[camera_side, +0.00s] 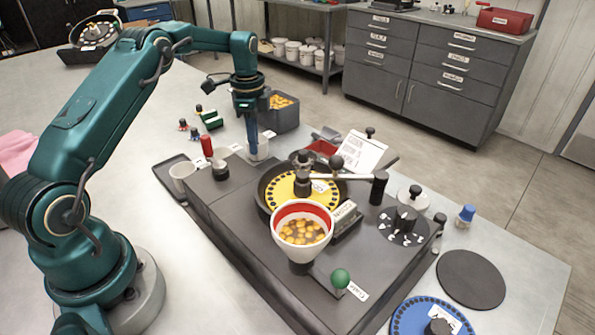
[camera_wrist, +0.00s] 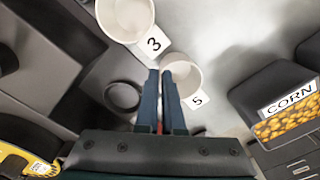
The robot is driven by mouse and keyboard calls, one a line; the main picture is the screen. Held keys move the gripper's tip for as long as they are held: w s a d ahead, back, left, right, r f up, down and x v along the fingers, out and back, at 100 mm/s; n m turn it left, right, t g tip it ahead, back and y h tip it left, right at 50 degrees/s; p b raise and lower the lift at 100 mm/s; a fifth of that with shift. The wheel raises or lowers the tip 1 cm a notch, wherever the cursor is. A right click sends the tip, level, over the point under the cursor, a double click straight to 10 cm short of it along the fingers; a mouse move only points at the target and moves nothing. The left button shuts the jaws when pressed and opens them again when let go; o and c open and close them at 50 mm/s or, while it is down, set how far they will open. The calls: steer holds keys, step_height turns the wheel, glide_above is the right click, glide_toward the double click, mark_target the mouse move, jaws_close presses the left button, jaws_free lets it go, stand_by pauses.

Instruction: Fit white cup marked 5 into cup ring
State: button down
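The white cup marked 5 (camera_wrist: 186,72) stands on the table beside the dark machine, with its card marked 5 (camera_wrist: 197,99) at its foot. In the side view the cup (camera_side: 262,152) is partly hidden behind my blue fingers. My gripper (camera_side: 252,154) points down at its rim. In the wrist view my gripper (camera_wrist: 160,71) has its fingertips close together at the cup's left rim, seemingly one on each side of the wall. Whether they press on it is unclear.
The white cup marked 3 (camera_wrist: 125,16) stands nearby; it also shows in the side view (camera_side: 183,178). A corn bin (camera_side: 284,112) is behind my gripper.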

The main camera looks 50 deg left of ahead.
mark_target(254, 158)
steer(key=shift+a+r, duration=0.3)
steer(key=shift+r, duration=0.15)
stand_by(0.6)
steer(key=shift+r, duration=0.15)
steer(key=shift+r, duration=1.35)
steer(key=shift+s+d+f, duration=0.1)
steer(key=shift+s+f, duration=0.05)
steer(key=shift+f, duration=0.05)
steer(key=s+d+r+m, duration=0.25)
steer(key=d+r, duration=0.25)
steer(key=d, duration=0.4)
steer(key=shift+m+t, duration=0.3)
steer(key=shift+m, duration=0.05)
steer(key=shift+w+d+f, duration=0.1)
steer(key=shift+f, duration=1.35)
steer(key=shift+w+d+f, duration=0.1)
steer(key=shift+f, duration=1.3)
steer(key=shift+f, duration=1.15)
